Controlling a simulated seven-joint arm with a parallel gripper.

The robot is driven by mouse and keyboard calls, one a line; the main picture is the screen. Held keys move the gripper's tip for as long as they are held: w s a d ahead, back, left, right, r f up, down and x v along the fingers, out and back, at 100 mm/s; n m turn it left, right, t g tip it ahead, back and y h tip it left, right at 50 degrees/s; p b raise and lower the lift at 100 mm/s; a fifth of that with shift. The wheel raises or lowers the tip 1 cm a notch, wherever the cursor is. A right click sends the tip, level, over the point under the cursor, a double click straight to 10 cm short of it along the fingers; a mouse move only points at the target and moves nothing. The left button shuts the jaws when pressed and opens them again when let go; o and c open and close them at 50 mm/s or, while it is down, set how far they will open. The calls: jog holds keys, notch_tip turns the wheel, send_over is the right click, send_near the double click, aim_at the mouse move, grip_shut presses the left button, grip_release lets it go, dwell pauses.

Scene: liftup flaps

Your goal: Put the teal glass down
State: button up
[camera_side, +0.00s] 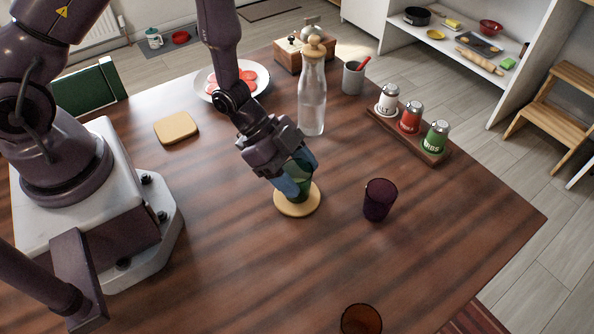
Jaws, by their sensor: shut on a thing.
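The teal glass (303,188) is a small see-through tumbler near the middle of the table. The fingers and wrist hide much of the glass. A round tan coaster (297,208) lies flat on the table directly below the glass. The glass looks upright or nearly so. I cannot tell whether its base touches the coaster.
A purple glass (380,200) stands right of the coaster; an amber glass (361,320) is at the front edge. A bottle (312,95) stands behind my gripper. A spice tray (408,135) with shakers is at right. The wooden table (230,270) is clear front left.

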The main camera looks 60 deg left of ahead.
jog(key=shift+f, duration=0.15)
jog(key=o, duration=1)
jog(key=shift+c, duration=0.2)
